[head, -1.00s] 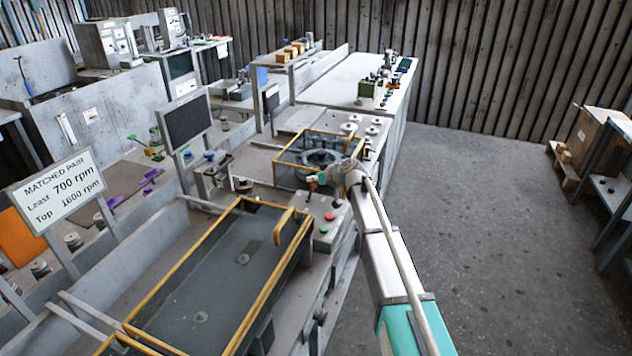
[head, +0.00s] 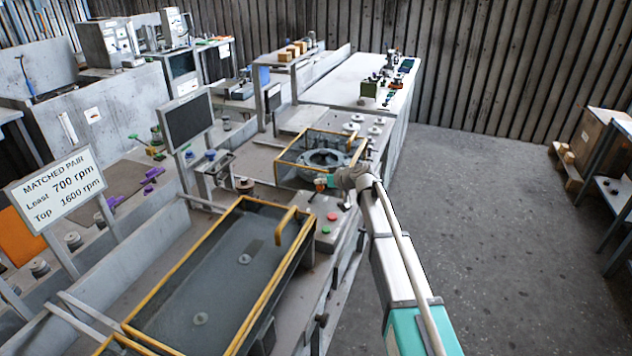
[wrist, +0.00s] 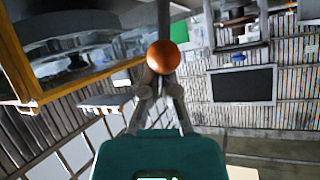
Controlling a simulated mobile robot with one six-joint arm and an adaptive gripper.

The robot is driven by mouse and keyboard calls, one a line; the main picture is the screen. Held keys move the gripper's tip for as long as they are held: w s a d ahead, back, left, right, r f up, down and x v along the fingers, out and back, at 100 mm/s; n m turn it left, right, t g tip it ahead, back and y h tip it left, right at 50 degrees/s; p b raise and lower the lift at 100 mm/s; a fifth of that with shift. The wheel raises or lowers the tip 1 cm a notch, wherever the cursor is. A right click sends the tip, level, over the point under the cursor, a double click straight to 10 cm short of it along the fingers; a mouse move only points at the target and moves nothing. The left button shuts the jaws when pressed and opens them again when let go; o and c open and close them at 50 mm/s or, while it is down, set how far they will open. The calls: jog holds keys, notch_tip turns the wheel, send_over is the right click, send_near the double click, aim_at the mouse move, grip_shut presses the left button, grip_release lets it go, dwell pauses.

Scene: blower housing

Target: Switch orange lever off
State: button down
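The orange lever's round knob (wrist: 163,57) fills the space at the fingertips in the wrist view, in front of a grey bar. In the head view the orange knob (head: 320,185) shows small at the tip of my arm, at the near side of the yellow-framed housing. My gripper (wrist: 162,78) has its two fingers drawn close together at the knob; the knob hides the very tips. My gripper (head: 327,181) also shows in the head view, too small there to see its fingers. The lever's base is hidden.
The yellow-framed housing (head: 283,161) stands just behind my gripper. A panel (head: 322,231) with red and green buttons lies in front of it, next to a yellow-rimmed tank (head: 165,305). A dark screen (head: 187,121) stands to the left.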

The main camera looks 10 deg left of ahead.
jog(key=shift+r, duration=0.15)
jog(key=shift+r+p, duration=0.65)
jog(key=shift+p, duration=0.15)
dwell(0.4)
jog(key=w+r+p+v, duration=0.1)
jog(key=p+v, duration=0.4)
jog(key=v, duration=0.3)
jog(key=shift+w, duration=0.15)
dwell(0.4)
